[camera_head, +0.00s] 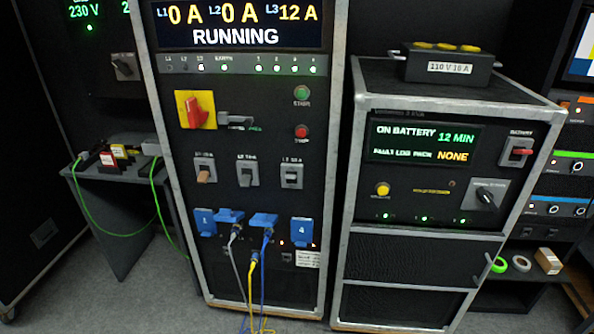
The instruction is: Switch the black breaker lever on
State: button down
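Three breakers sit in a row on the middle rack's front panel, below the red rotary switch. The left breaker (203,176) has a tan-brown lever hanging down. The middle breaker (247,175) has a dark grey or black lever that seems to point down. The display (240,22) above reads L1 0 A, L2 0 A, L3 12 A and RUNNING. My gripper is not in view.
The red rotary switch (195,109) on a yellow plate and green (302,92) and red (302,131) buttons are nearby. Blue socket covers (263,220) and plugged cables (253,270) hang below. A shorter rack (420,220) stands at right. The floor in front is partly clear.

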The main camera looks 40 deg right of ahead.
aim_at(246, 179)
jog(key=z, duration=0.85)
jog(key=k, duration=1)
jog(key=i, duration=0.8)
jog(key=z, duration=0.05)
